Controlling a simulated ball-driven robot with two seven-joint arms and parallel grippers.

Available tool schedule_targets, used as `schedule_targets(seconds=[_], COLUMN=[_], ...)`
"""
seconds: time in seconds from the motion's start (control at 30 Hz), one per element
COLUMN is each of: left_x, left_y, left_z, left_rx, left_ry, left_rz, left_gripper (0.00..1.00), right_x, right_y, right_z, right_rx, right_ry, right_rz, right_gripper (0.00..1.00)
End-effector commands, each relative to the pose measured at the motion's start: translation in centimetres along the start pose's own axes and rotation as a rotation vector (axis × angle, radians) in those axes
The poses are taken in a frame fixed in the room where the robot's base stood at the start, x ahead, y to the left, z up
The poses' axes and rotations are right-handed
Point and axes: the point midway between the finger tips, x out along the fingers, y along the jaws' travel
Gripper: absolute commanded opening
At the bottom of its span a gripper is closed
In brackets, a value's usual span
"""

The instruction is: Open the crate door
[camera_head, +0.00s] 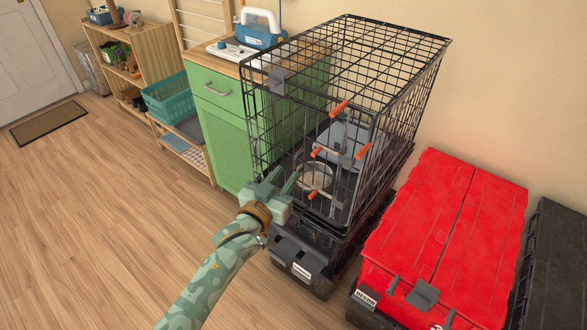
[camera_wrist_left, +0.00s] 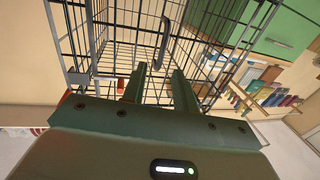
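The black wire crate (camera_head: 395,50) stands on a black tote in the head view, and its bars fill much of the left wrist view (camera_wrist_left: 115,35). Orange-tipped latch handles (camera_head: 339,107) show at its front. I cannot tell whether the door is shut or ajar. A bowl (camera_head: 314,177) and a grey box-like thing (camera_head: 343,138) show through the bars. My left gripper (camera_head: 281,179) is close in front of the crate's lower front. Its two fingers (camera_wrist_left: 158,84) are apart with nothing seen between them. A grey curved bar (camera_wrist_left: 164,38) shows beyond the fingertips. My right gripper is out of view.
The black tote (camera_head: 300,265) is under the crate. A red lidded tote (camera_head: 480,215) stands to the right, with a dark tote (camera_head: 558,265) beyond. A green cabinet (camera_head: 222,135) stands to the left. The wooden floor (camera_head: 110,210) at left is clear.

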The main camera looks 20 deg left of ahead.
Motion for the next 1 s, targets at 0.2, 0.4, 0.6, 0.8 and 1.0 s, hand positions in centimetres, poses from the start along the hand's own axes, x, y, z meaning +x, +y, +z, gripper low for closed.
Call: schedule_targets(seconds=[0.2, 0.4, 0.6, 0.8, 1.0], left_x=[3.7, 4.7, 4.7, 4.7, 4.5], left_y=[0.1, 0.1, 0.1, 0.1, -0.2], left_z=[0.2, 0.0, 0.0, 0.0, 0.0], left_rx=[-0.001, -0.001, -0.001, -0.001, 0.001], left_ry=[-0.001, 0.000, 0.000, -0.001, -0.001], left_rz=[0.001, 0.001, 0.001, 0.001, 0.003], left_gripper=[0.29, 0.29, 0.29, 0.00, 0.00], right_x=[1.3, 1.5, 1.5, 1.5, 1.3], right_y=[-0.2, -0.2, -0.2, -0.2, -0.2], right_z=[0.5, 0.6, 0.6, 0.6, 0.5], right_rx=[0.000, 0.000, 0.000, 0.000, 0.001], right_ry=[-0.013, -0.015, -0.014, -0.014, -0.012], right_rz=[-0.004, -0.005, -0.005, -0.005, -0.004], right_gripper=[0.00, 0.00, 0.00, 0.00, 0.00])
